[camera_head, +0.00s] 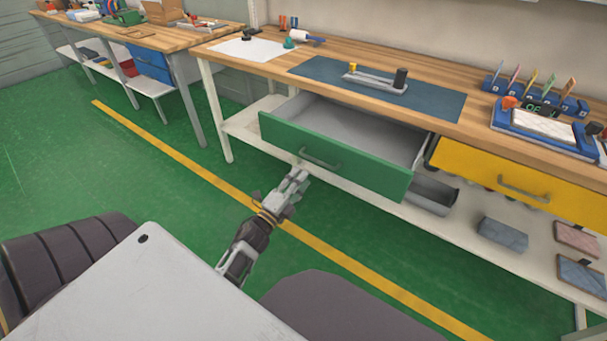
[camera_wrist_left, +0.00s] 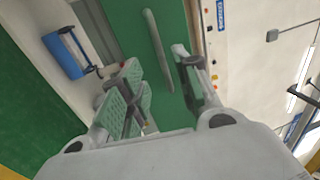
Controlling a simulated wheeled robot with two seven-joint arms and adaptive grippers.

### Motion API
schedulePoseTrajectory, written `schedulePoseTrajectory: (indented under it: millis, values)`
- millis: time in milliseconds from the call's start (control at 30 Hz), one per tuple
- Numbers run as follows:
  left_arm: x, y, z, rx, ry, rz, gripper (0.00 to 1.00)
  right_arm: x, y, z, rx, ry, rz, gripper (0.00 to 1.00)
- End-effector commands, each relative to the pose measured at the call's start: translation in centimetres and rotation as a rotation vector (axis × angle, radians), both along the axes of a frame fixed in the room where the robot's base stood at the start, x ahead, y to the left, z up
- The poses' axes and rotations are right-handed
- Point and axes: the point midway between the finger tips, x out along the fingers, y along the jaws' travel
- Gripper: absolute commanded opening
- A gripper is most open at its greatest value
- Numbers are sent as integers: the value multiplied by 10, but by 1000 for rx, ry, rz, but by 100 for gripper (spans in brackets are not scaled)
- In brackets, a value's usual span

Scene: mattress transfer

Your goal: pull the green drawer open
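The green drawer (camera_head: 335,150) stands pulled out from under the wooden workbench, and its empty grey inside shows. Its bar handle (camera_head: 320,160) is on the middle of the front. My left gripper (camera_head: 298,182) is just in front of and below the handle's left end. In the left wrist view my gripper (camera_wrist_left: 160,88) has its fingers spread, with the green drawer front (camera_wrist_left: 172,25) beyond them. The handle (camera_wrist_left: 157,50) shows upright there, in line with the gap between the fingers. It does not look clamped. My right gripper is out of view.
A yellow drawer (camera_head: 530,175) is shut to the right. The bench top (camera_head: 450,75) bears a blue mat (camera_head: 430,97) and tools. A lower shelf (camera_head: 470,240) holds a grey bin (camera_head: 432,192) and boxes. Green floor with a yellow line (camera_head: 170,148) is clear in front.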

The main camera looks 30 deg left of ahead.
Motion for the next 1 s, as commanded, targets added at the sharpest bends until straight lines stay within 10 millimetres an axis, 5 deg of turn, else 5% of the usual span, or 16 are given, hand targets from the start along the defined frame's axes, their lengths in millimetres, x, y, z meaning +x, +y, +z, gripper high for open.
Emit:
schedulePoseTrajectory:
  millis: [400,1000]
  values:
    - [-26,1,-5,-1,0,1,32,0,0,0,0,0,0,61]
    - [-27,1,-5,0,0,0,32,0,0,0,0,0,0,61]
